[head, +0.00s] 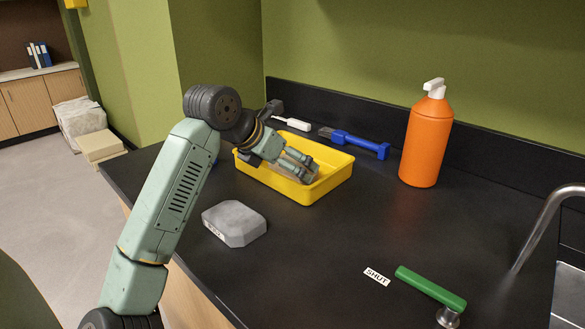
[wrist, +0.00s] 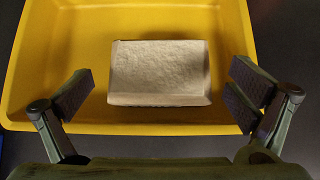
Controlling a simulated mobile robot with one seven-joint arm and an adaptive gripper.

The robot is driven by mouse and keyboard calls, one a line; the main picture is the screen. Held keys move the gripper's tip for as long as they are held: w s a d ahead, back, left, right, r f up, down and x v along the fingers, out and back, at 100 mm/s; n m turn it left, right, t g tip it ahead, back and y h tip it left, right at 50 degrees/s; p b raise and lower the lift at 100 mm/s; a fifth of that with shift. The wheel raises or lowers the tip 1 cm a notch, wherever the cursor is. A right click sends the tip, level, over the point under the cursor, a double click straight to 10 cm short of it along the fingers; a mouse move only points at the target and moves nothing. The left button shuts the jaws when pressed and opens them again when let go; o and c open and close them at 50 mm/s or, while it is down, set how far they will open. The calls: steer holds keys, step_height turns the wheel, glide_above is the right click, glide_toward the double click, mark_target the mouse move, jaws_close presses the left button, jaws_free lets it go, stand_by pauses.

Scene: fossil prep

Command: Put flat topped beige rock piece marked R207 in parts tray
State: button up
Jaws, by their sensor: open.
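A beige rock piece (wrist: 160,70) with a flat top and bevelled edges lies inside the yellow parts tray (wrist: 30,70). No marking on it can be read. The tray (head: 328,186) stands on the dark counter in the head view. In the head view my gripper (head: 300,168) reaches into the tray and mostly hides the rock piece.
A grey rock block (head: 234,222) with an unreadable label sits on the counter before the tray. A blue-handled tool (head: 358,142) and a white-handled brush (head: 292,123) lie behind. An orange bottle (head: 427,140), green lever (head: 431,287), SHUT label (head: 377,277) and tap (head: 540,225) stand right.

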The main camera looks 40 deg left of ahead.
steer(key=b+v, duration=0.1)
steer(key=v, duration=0.8)
steer(key=shift+s+r, duration=0.25)
steer(key=shift+a, duration=0.1)
